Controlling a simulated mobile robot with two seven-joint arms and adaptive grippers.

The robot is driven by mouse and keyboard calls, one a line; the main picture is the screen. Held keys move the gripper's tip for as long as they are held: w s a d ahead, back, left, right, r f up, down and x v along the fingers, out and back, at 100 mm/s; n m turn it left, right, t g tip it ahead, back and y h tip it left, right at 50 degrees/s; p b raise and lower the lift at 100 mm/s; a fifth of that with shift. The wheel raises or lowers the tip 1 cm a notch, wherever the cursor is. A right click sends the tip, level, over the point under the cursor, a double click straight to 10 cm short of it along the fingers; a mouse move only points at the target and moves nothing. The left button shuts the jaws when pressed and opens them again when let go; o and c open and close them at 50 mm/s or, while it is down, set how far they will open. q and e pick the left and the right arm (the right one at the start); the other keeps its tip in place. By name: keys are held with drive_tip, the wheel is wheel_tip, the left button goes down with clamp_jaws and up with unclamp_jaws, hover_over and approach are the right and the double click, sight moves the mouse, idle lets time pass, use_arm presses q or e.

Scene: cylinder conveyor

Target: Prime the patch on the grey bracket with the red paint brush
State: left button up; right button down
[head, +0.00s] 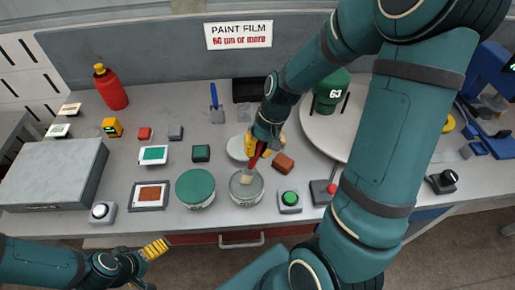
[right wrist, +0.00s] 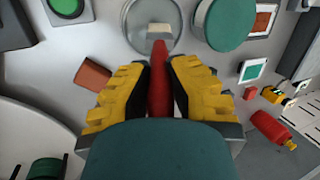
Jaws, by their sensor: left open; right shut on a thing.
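The red paint brush (head: 258,157) is shut in my right gripper (head: 266,145). Its handle (right wrist: 159,85) runs between the yellow fingers of that gripper (right wrist: 160,72) in the right wrist view. Its pale bristles (head: 247,178) point down over the round grey tin (head: 248,197); I cannot tell whether they touch what is in it. A grey-framed piece with a rust-brown patch (head: 150,195) lies left of the green round tin (head: 195,190); it looks like the bracket. My left gripper (head: 155,250) is open and empty, low at the left, off the bench front.
A red-brown block (head: 283,163) and a green button (head: 289,198) are close to the brush. A white turntable (head: 310,130) bears a green cylinder (head: 330,92). A grey box (head: 50,175) fills the bench's left end. A red bottle (head: 111,88) stands behind.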

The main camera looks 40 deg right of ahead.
drive_tip(key=shift+f+b, duration=0.35)
drive_tip(key=shift+f, duration=0.1)
idle(1.2)
drive_tip(key=shift+r+p, duration=2.9)
drive_tip(key=shift+r, duration=0.65)
